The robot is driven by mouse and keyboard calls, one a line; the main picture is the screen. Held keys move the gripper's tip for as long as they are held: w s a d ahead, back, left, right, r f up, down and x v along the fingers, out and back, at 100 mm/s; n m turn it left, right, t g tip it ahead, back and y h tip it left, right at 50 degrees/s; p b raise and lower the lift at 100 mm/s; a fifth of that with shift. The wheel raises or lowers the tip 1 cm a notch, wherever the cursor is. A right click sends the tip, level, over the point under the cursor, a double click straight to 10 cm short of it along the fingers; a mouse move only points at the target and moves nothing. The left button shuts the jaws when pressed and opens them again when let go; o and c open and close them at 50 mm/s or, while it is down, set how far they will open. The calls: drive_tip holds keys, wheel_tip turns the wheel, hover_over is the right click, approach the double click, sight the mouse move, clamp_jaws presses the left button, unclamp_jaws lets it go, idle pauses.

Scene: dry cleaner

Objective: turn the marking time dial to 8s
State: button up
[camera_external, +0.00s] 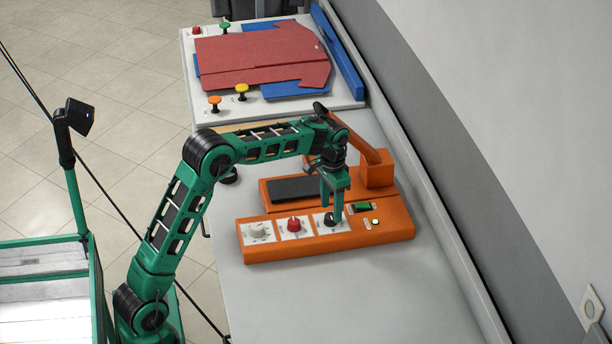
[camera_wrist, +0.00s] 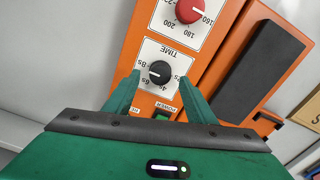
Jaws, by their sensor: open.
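The marking time dial is a black round knob (camera_wrist: 160,72) on a white plate marked TIME, which appears upside down in the wrist view. Its small white mark is on the left side, toward the 8s and 6s labels; I cannot tell exactly which it meets. In the external view the dial (camera_external: 328,219) is the rightmost of three on the orange machine (camera_external: 275,249). My gripper (camera_wrist: 159,78) is open, with one finger on each side of the dial. It points down over the dial in the external view (camera_external: 332,208). I cannot tell whether the fingers touch it.
A red dial (camera_external: 294,224) sits just left of the black one, and a pale dial (camera_external: 258,230) further left. A green switch (camera_external: 362,207) lies right. Behind are a dark pad (camera_external: 300,188) and an orange post (camera_external: 376,169). The grey table front (camera_external: 330,305) is clear.

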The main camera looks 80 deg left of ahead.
sight(331, 219)
drive_tip(key=shift+f, duration=1.45)
drive_tip(key=c, duration=1)
drive_tip(key=shift+c, duration=0.2)
drive_tip(key=shift+n, duration=0.5)
